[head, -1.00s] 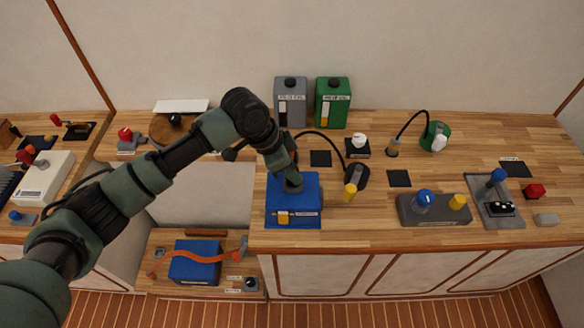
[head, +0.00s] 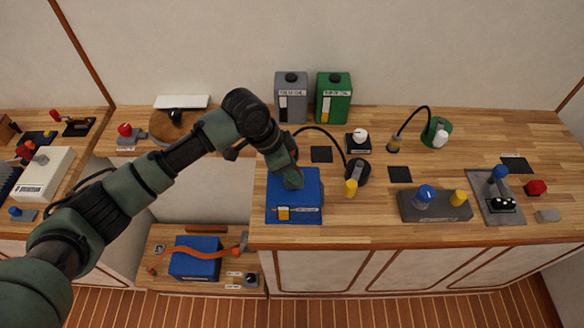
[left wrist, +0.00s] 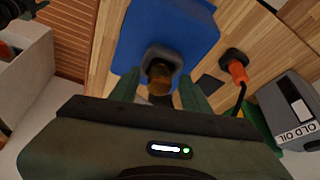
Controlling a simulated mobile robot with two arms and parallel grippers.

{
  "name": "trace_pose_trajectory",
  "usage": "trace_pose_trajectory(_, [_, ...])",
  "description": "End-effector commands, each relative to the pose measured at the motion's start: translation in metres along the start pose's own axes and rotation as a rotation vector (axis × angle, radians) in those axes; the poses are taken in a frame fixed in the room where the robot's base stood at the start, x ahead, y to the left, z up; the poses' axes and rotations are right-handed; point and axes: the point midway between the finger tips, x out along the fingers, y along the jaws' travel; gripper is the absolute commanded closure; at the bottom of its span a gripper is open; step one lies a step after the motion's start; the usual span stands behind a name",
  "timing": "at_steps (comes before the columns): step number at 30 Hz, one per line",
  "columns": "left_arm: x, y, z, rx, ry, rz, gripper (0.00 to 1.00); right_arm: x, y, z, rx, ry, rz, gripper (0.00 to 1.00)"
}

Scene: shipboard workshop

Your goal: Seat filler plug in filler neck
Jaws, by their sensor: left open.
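The blue box (head: 310,210) stands at the left end of the long bench, with a yellow gauge and a label on its front. In the left wrist view, a dark grey collar (left wrist: 165,52), which looks like the filler neck, sits on the blue box (left wrist: 140,25). An amber-brown round piece (left wrist: 160,75), likely the filler plug, shows at the collar; I cannot tell how deep it sits. My left gripper (head: 290,182) is low over the box. Its fingers (left wrist: 160,92) are open, one on each side of the brown piece. My right gripper is not in view.
Grey (head: 291,103) and green (head: 334,103) cans stand against the wall. Grey fixtures (head: 430,207) fill the right side.

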Motion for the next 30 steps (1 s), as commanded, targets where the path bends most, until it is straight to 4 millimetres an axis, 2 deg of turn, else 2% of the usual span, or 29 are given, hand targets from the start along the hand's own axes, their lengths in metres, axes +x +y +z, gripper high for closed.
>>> trace_pose_trajectory(4, [-0.008, 0.001, 0.002, 0.001, -0.002, 0.003, 0.49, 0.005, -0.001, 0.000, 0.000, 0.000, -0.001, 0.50])
trace_pose_trajectory(12, [-0.055, -0.001, 0.002, 0.002, 0.000, -0.002, 0.49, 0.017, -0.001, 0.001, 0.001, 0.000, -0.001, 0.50])
trace_pose_trajectory(16, [-0.071, -0.001, 0.001, 0.000, 0.001, -0.001, 0.49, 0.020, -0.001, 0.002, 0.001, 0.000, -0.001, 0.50])
trace_pose_trajectory(21, [-0.078, -0.001, 0.001, -0.001, 0.000, 0.001, 0.49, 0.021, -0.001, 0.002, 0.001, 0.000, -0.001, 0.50])
trace_pose_trajectory(30, [-0.078, -0.001, 0.001, -0.001, 0.000, 0.000, 0.49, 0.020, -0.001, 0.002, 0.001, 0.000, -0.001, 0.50])
